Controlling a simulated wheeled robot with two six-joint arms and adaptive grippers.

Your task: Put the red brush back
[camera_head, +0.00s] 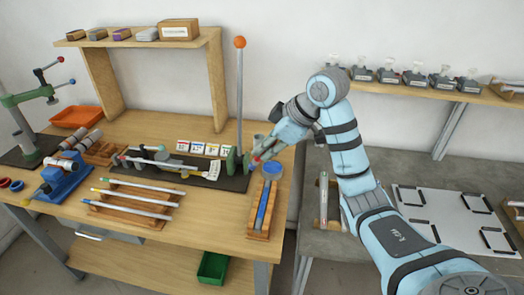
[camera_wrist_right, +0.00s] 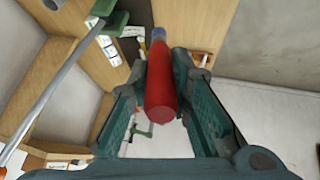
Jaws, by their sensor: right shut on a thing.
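My right gripper (camera_head: 262,156) is over the right end of the wooden workbench, beside the green-based stand. In the right wrist view, my right gripper (camera_wrist_right: 150,95) is shut on the red brush (camera_wrist_right: 161,88), with its red, rounded handle between the green finger pads. A bluish part shows at the far end of the handle. In the head view only a small bit of red shows at the fingertips, and the rest of the brush is hidden or too small to tell. My left gripper is not in view.
A wooden tray (camera_head: 258,234) with a long blue item is at the bench's right edge, below a round blue-topped thing (camera_head: 272,169). A tall rod with an orange ball (camera_head: 240,42) rises close to my right gripper. A rack of rods (camera_head: 126,213) lies to the left.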

